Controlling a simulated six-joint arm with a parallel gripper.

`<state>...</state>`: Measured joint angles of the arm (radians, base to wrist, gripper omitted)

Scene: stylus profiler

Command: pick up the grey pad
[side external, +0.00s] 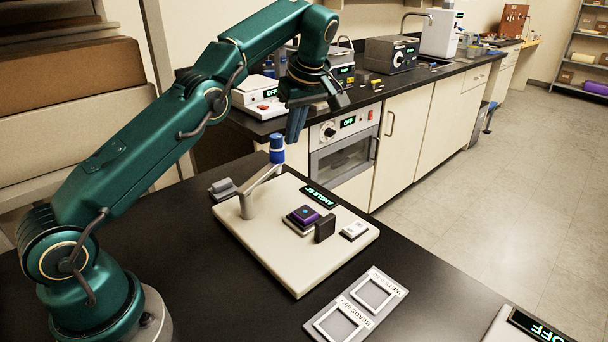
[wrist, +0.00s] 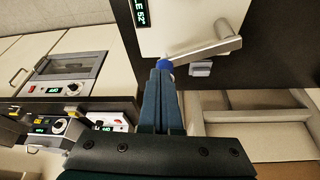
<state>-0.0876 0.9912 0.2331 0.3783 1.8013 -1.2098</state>
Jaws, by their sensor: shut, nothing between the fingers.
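My gripper (side external: 295,136) is shut and empty, in the air just beyond the right side of the blue stylus head (side external: 277,150). In the wrist view its fingertips (wrist: 162,66) overlap the blue head; I cannot tell whether they touch. No thing is clearly the grey pad. A dark grey block (side external: 325,228) stands on the cream profiler base (side external: 290,275), close to a purple block (side external: 303,214) with a blue dot. A small grey piece (side external: 222,187) lies beside the base's left corner; the wrist view shows a similar grey piece (wrist: 201,69).
The grey stylus arm (side external: 262,180) rises over the base's far left part. A white button unit (side external: 354,230) and a display (side external: 319,195) are on the base. A grey plate (side external: 356,306) with two square frames lies in front. The black bench is clear at front left.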

